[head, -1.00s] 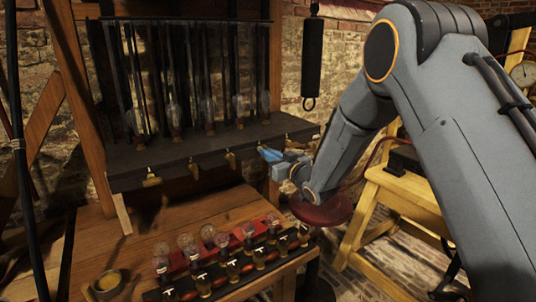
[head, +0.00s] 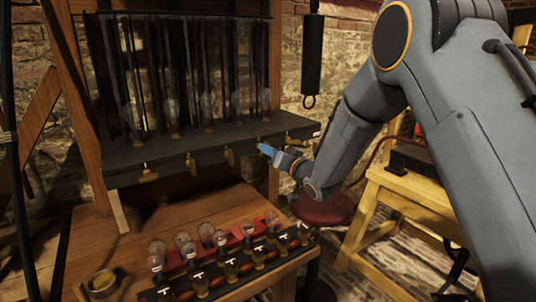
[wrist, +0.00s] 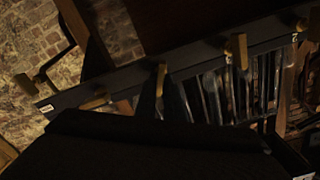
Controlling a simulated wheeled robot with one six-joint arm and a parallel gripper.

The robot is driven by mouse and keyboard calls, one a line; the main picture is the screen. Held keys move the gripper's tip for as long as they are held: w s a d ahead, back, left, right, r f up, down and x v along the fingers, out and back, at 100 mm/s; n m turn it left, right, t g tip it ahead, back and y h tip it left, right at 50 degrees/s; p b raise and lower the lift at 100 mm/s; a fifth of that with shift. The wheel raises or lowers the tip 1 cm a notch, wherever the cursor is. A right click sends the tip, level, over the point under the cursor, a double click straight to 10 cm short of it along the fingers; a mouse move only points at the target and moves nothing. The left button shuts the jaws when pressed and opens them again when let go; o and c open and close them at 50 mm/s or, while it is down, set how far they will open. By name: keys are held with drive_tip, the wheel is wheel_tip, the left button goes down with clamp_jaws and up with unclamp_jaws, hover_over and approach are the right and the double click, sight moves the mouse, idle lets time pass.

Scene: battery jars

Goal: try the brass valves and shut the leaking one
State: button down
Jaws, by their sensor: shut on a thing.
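A row of brass valves lines the front edge of a dark shelf. In the head view, the left valve (head: 148,173) sits more sideways, while the second valve (head: 191,164) and third valve (head: 230,157) hang down. My gripper (head: 265,149), with blue fingertips, is at the right part of the row, shut on a brass valve there that the fingers mostly hide. In the wrist view, one valve handle (wrist: 97,98) lies slanted along the edge, and others (wrist: 161,79) (wrist: 242,51) point across it. I cannot see which valve leaks.
Glass jars (head: 171,115) stand on the dark shelf (head: 120,160). Below, a wooden bench (head: 190,210) holds small bulbs (head: 183,240) in a stepped rack and a small round dish (head: 102,282). A red stool (head: 322,210) and a yellow wooden table (head: 405,192) stand to the right.

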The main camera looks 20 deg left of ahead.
drive_tip(key=m, duration=0.6)
drive_tip(key=m+b, duration=0.1)
drive_tip(key=m, duration=0.5)
drive_tip(key=shift+w+d+f+b, duration=0.1)
drive_tip(key=shift+d+f+b, duration=0.1)
drive_tip(key=shift+b, duration=0.1)
drive_tip(key=shift+m, duration=0.3)
drive_tip(key=c, duration=1.9)
unclamp_jaws()
drive_tip(key=shift+o, duration=0.2)
drive_tip(key=b+v, duration=0.2)
drive_tip(key=v, duration=0.5)
drive_tip(key=shift+s+d, duration=0.2)
drive_tip(key=shift+s, duration=0.1)
